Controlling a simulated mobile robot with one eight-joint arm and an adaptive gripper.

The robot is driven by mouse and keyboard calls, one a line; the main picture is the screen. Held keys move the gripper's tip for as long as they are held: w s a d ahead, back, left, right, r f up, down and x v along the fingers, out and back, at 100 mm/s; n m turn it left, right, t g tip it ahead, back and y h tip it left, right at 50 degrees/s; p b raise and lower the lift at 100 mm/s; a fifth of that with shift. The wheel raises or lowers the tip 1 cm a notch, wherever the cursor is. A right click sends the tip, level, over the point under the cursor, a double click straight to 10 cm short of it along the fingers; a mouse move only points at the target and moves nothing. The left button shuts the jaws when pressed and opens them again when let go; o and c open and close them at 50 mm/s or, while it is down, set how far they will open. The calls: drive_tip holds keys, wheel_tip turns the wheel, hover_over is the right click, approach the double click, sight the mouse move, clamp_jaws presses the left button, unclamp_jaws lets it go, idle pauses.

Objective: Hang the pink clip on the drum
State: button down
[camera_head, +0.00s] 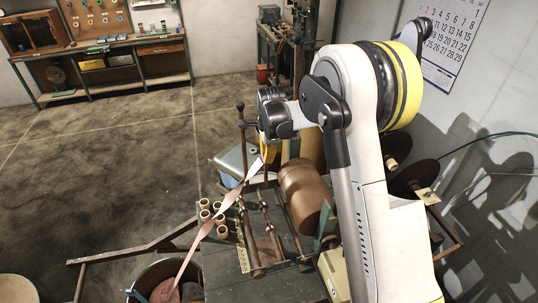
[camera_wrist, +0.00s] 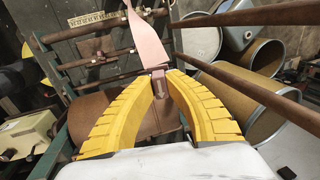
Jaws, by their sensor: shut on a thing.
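My gripper (camera_wrist: 160,80) shows in the wrist view with its two yellow ribbed fingers closed on a small brownish-pink clip (camera_wrist: 158,87). A pink tape (camera_wrist: 149,42) runs away from the clip. In the head view my gripper (camera_head: 268,152) is small and partly hidden by my wrist, and the tape (camera_head: 222,212) slants down left into a dark bucket (camera_head: 142,280). The copper-brown drum (camera_head: 305,196) lies in a frame, below and right of my gripper. In the wrist view the drum (camera_wrist: 97,110) is partly hidden behind my fingers. The clip looks apart from the drum.
Rusty rods (camera_wrist: 262,14) cross close to my gripper in the wrist view. Several small rolls (camera_head: 213,215) sit left of the frame on the dark table. A workbench (camera_head: 110,62) stands far back, with open floor before it.

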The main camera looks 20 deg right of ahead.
drive_tip(key=a+f+g+b, duration=0.1)
drive_tip(key=a+f+b, duration=0.4)
drive_tip(key=a, duration=0.5)
drive_tip(key=a+f+g+b, duration=0.1)
drive_tip(key=a+f+b, duration=0.4)
drive_tip(key=a, duration=0.5)
drive_tip(key=shift+w+a+f+b, duration=0.3)
drive_tip(key=shift+w+f, duration=0.1)
drive_tip(key=shift+f, duration=0.9)
drive_tip(key=a+f+b, duration=0.3)
drive_tip(key=a+f, duration=0.2)
drive_tip(key=a, duration=0.3)
drive_tip(key=a+f+b, duration=0.4)
drive_tip(key=a+f, duration=0.2)
drive_tip(key=a, duration=0.3)
